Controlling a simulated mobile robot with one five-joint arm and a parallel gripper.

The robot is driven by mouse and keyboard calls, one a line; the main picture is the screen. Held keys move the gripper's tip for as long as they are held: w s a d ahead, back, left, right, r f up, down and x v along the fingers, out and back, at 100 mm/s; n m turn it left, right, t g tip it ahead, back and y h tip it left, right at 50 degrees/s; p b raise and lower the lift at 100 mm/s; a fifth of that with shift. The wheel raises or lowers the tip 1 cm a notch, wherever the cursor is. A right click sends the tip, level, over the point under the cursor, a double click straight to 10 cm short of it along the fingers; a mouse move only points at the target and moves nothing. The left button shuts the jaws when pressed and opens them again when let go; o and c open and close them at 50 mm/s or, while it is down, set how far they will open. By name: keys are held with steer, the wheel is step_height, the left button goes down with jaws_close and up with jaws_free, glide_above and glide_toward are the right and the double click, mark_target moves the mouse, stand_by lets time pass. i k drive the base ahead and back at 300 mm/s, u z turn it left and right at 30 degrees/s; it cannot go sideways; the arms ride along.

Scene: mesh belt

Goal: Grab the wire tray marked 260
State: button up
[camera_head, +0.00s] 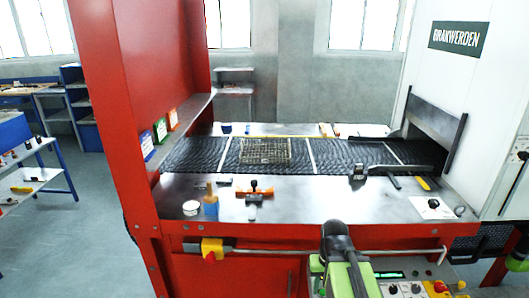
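A wire tray (265,151) of pale tan mesh lies flat on the dark mesh belt (205,155), left of the belt's middle, between two white cross lines. No number can be read on it at this size. My gripper (337,236) shows at the bottom of the view, dark at the end of my green and grey arm. It is in front of the machine's near edge, well short of the tray and to its right in the picture. Its fingers cannot be made out, so I cannot tell whether it is open or shut.
The near steel shelf (330,200) holds an orange-handled tool (255,189), a blue bottle (211,203), a white round container (191,208) and dark tools (394,172) at right. A red upright (120,100) stands left, a white housing (455,100) right. A rail (300,250) runs along the front.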

mark_target(263, 160)
steer(key=z, duration=1.55)
steer(key=i, duration=0.7)
steer(key=k, duration=0.1)
steer(key=u, duration=3.2)
steer(key=i, duration=0.6)
steer(key=u, duration=0.1)
